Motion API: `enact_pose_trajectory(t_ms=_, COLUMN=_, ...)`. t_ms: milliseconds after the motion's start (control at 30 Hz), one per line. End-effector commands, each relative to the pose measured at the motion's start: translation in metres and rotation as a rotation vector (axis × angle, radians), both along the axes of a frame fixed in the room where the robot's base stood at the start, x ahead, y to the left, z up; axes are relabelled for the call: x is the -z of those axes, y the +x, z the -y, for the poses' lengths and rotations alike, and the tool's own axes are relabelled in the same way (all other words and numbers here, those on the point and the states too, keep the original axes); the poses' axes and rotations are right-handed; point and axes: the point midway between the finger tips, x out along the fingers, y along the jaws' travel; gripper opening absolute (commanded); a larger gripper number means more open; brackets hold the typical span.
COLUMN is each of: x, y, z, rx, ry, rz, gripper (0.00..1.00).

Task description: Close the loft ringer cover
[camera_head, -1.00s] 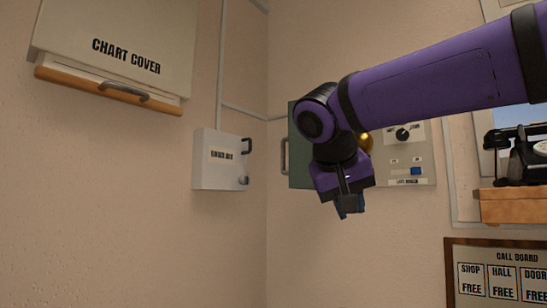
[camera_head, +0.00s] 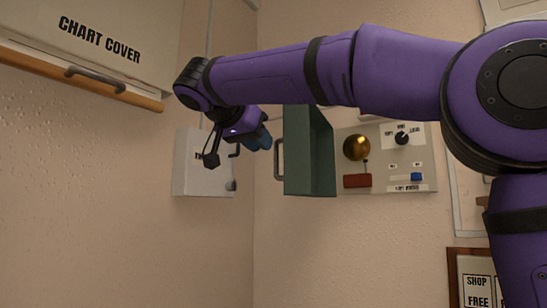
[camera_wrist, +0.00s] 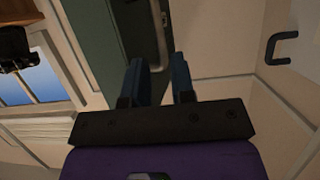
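The loft ringer (camera_head: 405,165) is a pale panel on the back wall with a brass bell, a knob and a blue switch. Its green cover (camera_head: 310,150) stands open, swung out at the panel's left, with a grey handle (camera_head: 279,159) on its left face. My gripper (camera_head: 258,139) is left of the cover, near the handle in the picture. In the wrist view my gripper's blue fingers (camera_wrist: 160,80) are apart with nothing between them. The green cover (camera_wrist: 92,35) and its handle (camera_wrist: 159,28) show just beyond the fingertips; no contact is visible.
A white wall box (camera_head: 200,175) with a black handle is behind my gripper on the left. A chart cover (camera_head: 100,40) with a wooden rail hangs at upper left. A call board (camera_head: 475,285) is at lower right. The wall below the ringer is clear.

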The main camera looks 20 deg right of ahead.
Motion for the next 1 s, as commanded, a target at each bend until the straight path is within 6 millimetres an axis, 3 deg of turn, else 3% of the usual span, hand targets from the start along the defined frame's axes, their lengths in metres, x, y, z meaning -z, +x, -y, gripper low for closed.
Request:
enact_pose_trajectory(t_ms=333, x=0.02, y=0.027, z=0.041, rx=0.001, ry=0.0, rz=-0.002, gripper=0.23)
enact_pose_trajectory(t_ms=767, x=0.025, y=0.033, z=0.049, rx=-0.002, ry=0.001, rz=-0.002, gripper=0.23)
enact_pose_trajectory(t_ms=800, x=0.025, y=0.033, z=0.049, rx=-0.001, ry=0.001, rz=-0.002, gripper=0.21)
enact_pose_trajectory(t_ms=900, x=0.025, y=0.033, z=0.049, rx=-0.002, ry=0.001, rz=-0.002, gripper=0.0)
enact_pose_trajectory(t_ms=1000, x=0.025, y=0.033, z=0.049, rx=-0.002, ry=0.001, rz=-0.002, gripper=0.0)
